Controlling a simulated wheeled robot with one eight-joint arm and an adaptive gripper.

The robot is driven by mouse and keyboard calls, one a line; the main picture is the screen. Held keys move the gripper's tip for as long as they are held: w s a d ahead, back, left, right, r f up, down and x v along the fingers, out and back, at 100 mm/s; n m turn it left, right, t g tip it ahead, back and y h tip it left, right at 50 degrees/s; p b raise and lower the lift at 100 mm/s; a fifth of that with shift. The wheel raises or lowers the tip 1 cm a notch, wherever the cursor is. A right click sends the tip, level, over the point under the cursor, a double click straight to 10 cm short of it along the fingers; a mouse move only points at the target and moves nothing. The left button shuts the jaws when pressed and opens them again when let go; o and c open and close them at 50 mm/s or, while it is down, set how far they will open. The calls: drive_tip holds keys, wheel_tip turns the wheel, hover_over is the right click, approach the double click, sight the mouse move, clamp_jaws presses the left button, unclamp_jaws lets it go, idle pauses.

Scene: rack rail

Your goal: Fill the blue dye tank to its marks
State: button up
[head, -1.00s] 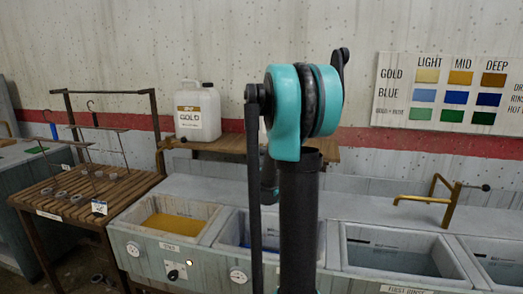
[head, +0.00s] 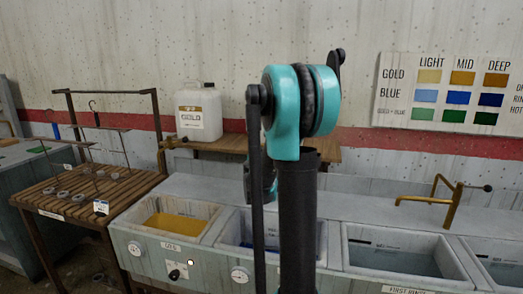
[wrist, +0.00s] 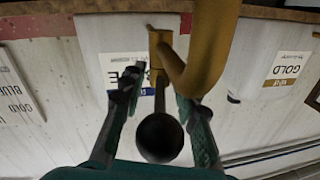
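The blue dye tank (head: 233,229) is the basin right of the gold one in the head view. Blue shows inside it, but my arm covers part of it, and its marks and level cannot be read. In the wrist view, a brass tap (wrist: 208,50) has a thin lever ending in a dark round knob (wrist: 160,138). My gripper (wrist: 160,100) is open, with its fingers apart on either side of the lever and knob. I cannot tell whether they touch it. A white jug (wrist: 112,35) with a partly hidden label is behind the tap. The tap's outlet is not clear.
The gold tank (head: 178,227) is left of the blue tank; a rinse basin (head: 395,255) is to the right. A gold jug (head: 199,112) stands on the shelf. Another brass tap (head: 450,204) rises at the right. A slatted wooden table (head: 75,205) stands at the left.

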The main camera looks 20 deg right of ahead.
drive_tip(key=shift+s, duration=0.1)
drive_tip(key=v, duration=1.2)
